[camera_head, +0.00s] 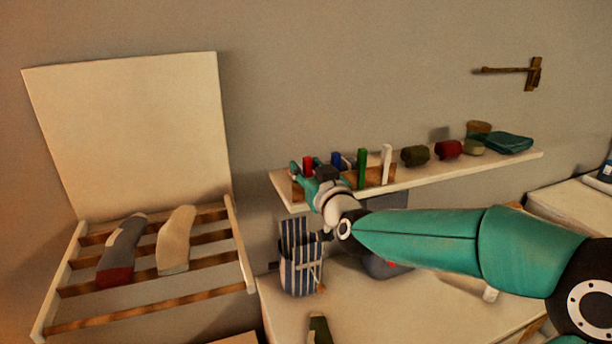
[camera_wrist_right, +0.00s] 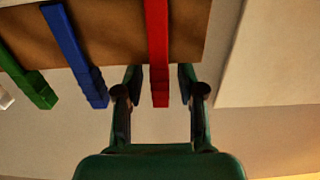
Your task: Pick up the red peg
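The red peg (camera_head: 308,165) stands at the left end of a row of pegs on the wall shelf. In the wrist view, the red peg (camera_wrist_right: 157,45) lies between the two fingers of my right gripper (camera_wrist_right: 160,88), with a gap on each side. My right gripper (camera_head: 306,170) is open at the peg, and its body hides the peg's lower part in the head view. My left gripper is not in view.
Beside the red peg are a blue peg (camera_wrist_right: 72,52), a green peg (camera_wrist_right: 26,78) and a white peg (camera_head: 386,165). Rolled cloths (camera_head: 448,149) lie further right on the shelf (camera_head: 520,157). A striped bag (camera_head: 301,266) is below; a drying rack (camera_head: 150,308) stands left.

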